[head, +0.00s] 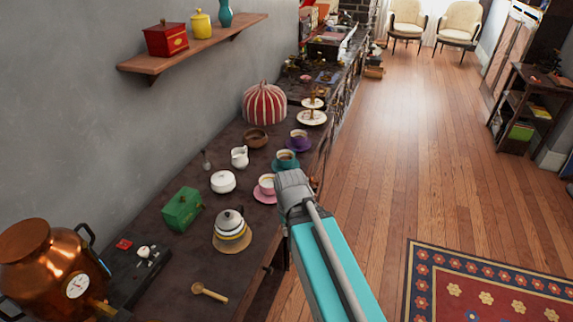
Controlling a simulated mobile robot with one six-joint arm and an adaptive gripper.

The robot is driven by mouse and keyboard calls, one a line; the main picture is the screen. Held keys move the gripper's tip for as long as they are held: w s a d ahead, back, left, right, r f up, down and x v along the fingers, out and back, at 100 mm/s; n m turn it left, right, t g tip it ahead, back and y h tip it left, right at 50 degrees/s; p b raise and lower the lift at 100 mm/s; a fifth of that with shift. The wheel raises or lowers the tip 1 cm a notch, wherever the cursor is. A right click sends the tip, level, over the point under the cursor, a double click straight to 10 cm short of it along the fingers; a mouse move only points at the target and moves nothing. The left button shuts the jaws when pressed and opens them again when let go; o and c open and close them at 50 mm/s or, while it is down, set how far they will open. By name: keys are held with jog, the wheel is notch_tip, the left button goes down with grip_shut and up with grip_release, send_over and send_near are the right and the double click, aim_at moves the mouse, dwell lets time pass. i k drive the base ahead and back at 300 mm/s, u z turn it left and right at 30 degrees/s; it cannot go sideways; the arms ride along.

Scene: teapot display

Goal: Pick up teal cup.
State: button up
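The teal cup (285,156) stands upright on a teal saucer (279,166) near the right edge of the dark counter (180,262). It holds a dark drink. My arm reaches up from the bottom of the head view. Its grey end, with my gripper (294,182), is just in front of the teal cup in the picture, over the counter's edge. The fingers are mostly hidden behind the arm's end, so I cannot tell whether they are open or touch anything.
A pink cup (266,184) on a saucer is just left of my gripper, and a purple cup (299,137) is behind the teal one. A teapot (230,223), sugar bowl (223,181), creamer (240,157) and brown bowl (256,138) stand nearby.

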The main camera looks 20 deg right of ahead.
aim_at(285, 159)
jog(key=k, duration=1.25)
jog(key=z, duration=0.6)
jog(key=i, duration=2)
jog(key=u, duration=0.6)
